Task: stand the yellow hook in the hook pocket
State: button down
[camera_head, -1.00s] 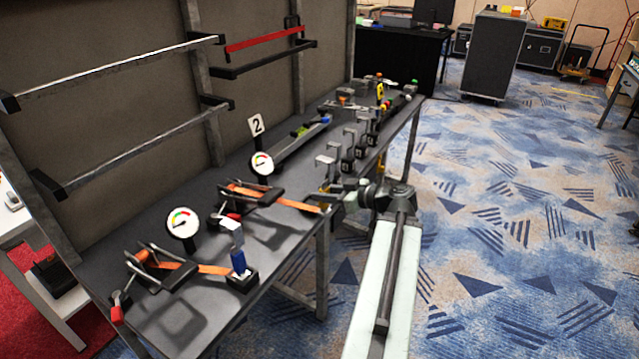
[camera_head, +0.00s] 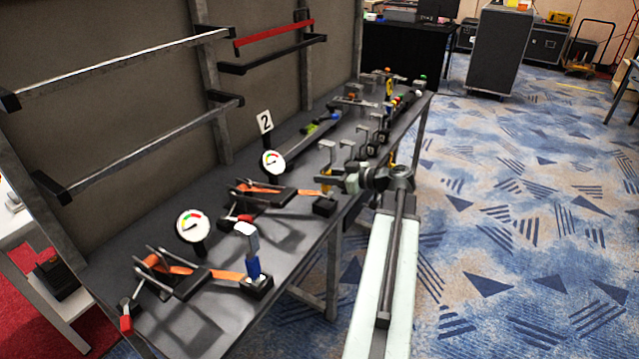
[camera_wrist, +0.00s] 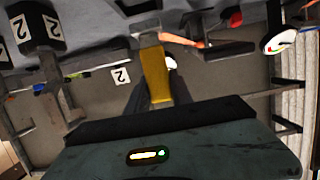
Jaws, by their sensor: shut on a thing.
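The hook looks roughly upright, with a pale top. In the wrist view the yellow hook (camera_wrist: 155,72) runs out from between the dark jaws. The black hook pocket block (camera_head: 325,206) sits at the end of the second orange strap, just below the hook. I cannot tell whether the hook's lower end is in the pocket or above it.
A blue hook (camera_head: 252,262) with a pale top stands in a nearer black block. Round gauges (camera_head: 193,226), a number 2 sign (camera_head: 265,122) and orange straps share the dark table. Several grey-topped pieces (camera_head: 362,142) stand close behind my gripper. The carpet at right is clear.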

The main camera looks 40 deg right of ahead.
jog(key=f+b, duration=0.3)
jog(key=shift+w+d+f, duration=0.3)
jog(key=shift+w+d, duration=0.05)
jog(key=shift+s+f+b, duration=0.2)
jog(key=shift+b, duration=0.3)
jog(key=shift+w+a, duration=0.15)
jog(key=shift+w, duration=0.2)
jog(key=shift+a+r, duration=0.1)
jog(key=shift+f, duration=0.3)
jog(key=c, duration=1.1)
grip_release()
